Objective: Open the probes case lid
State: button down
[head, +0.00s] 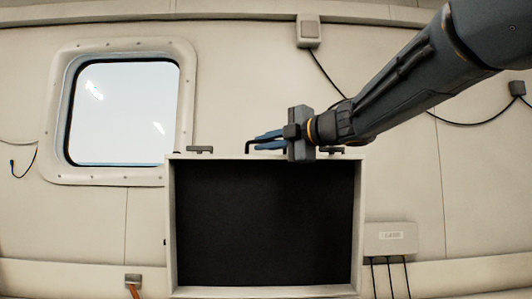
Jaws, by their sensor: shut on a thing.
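The probes case lid (265,225) stands raised in the middle of the head view, its black inner face toward me and its pale rim around it. A dark handle (249,146) sits on the lid's top edge. My gripper (265,140) comes in from the right with its blue fingers at this handle and is shut on it. The fingers and gripper body hide much of the handle. Dark latches sit on the top edge on either side, one of them at the left (200,149). The lower part of the case is out of view.
A pale wall stands behind, with a window (123,112) at left. A white box with cables (390,238) is right of the lid. A small connector with an orange cable (133,281) is at lower left. Dark cables hang along the wall.

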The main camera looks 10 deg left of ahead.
jog(key=c, duration=2.1)
grip_release()
jog(key=v, duration=0.8)
jog(key=shift+a+b, duration=0.1)
jog(key=shift+b, duration=0.25)
